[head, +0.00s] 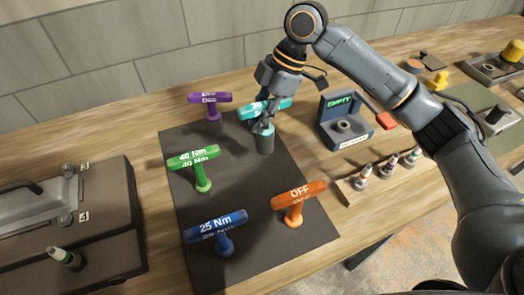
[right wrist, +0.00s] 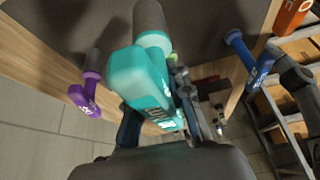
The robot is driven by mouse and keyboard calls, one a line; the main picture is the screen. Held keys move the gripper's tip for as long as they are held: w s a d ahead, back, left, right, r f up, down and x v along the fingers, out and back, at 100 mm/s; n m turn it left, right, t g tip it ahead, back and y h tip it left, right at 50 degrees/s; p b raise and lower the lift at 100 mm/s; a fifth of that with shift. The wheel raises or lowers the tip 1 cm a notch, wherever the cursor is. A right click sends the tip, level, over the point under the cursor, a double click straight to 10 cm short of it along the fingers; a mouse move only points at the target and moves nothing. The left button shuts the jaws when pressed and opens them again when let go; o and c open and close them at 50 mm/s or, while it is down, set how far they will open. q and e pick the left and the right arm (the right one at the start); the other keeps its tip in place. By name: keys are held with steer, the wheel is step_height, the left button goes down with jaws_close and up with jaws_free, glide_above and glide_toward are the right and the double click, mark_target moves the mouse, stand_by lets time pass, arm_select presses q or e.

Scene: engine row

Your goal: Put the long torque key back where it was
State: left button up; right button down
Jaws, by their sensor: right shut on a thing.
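My right gripper (head: 264,122) is shut on the teal T-handled key (head: 279,104) over the back right of the dark mat (head: 240,186). The fingers hide part of its handle and label. A grey cylindrical socket (head: 265,140) hangs or stands at the key's lower end; I cannot tell whether it touches the mat. In the right wrist view the teal key (right wrist: 143,80) fills the middle, with the gripper (right wrist: 185,95) beside it. My left gripper is not in view.
On the mat stand a purple key (head: 210,99), a green 40 Nm key (head: 194,158), a blue 25 Nm key (head: 216,227) and an orange OFF key (head: 298,196). A box marked EMPTY (head: 345,128) and a plug rack (head: 350,194) lie right; an engine block (head: 100,240) lies left.

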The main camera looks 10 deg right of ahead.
step_height(320, 180, down, 7)
steer(key=p, duration=0.1)
steer(key=shift+f, duration=0.2)
steer(key=c, duration=1.2)
jaws_free()
steer(key=shift+f, duration=0.15)
steer(key=b+v, duration=0.2)
steer(key=v, duration=1)
steer(key=shift+s, duration=0.1)
